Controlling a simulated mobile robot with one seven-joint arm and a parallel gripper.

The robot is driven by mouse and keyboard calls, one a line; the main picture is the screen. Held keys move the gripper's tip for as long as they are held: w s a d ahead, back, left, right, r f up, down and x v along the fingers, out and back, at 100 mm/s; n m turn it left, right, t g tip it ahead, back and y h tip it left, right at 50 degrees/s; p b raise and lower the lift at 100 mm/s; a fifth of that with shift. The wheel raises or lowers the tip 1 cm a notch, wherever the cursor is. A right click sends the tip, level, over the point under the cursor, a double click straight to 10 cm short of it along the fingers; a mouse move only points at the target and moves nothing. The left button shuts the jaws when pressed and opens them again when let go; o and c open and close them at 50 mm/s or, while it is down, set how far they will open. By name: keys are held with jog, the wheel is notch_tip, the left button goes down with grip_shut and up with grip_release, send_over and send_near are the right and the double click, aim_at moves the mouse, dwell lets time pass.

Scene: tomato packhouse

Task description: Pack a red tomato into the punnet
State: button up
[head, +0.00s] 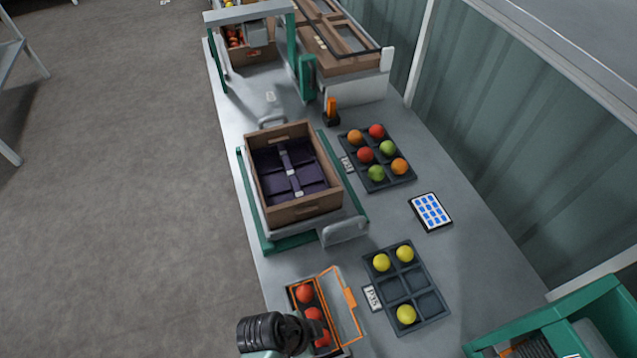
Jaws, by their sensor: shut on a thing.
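The punnet (292,299) is a small dark tray with an orange-rimmed lid (345,318) standing open on its right, at the bottom of the head view. Red tomatoes show in it: one at the far end (304,292), one in the middle (313,313) and one at the near end (322,338). My gripper (312,332) is over the near left part of the punnet, its tips at the near tomato. It is shut on a red tomato, apparently the near one. My wrist hides the near left side of the punnet. More red tomatoes (376,131) lie in the far sorting tray (396,181).
The far tray also holds green and orange tomatoes. A nearer tray (424,302) holds yellow tomatoes and has empty cells. A wooden crate (300,209) stands on a green-framed stand left of the trays. A tablet (430,212) lies at right. A green bin (560,318) is at bottom right.

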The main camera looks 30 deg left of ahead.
dwell(0.3)
jog(key=o, duration=1)
jog(key=c, duration=0.3)
jog(key=shift+c, duration=0.2)
jog(key=shift+r, duration=0.15)
notch_tip(320, 180, up, 6)
jog(key=p, duration=0.5)
jog(key=shift+p, duration=0.35)
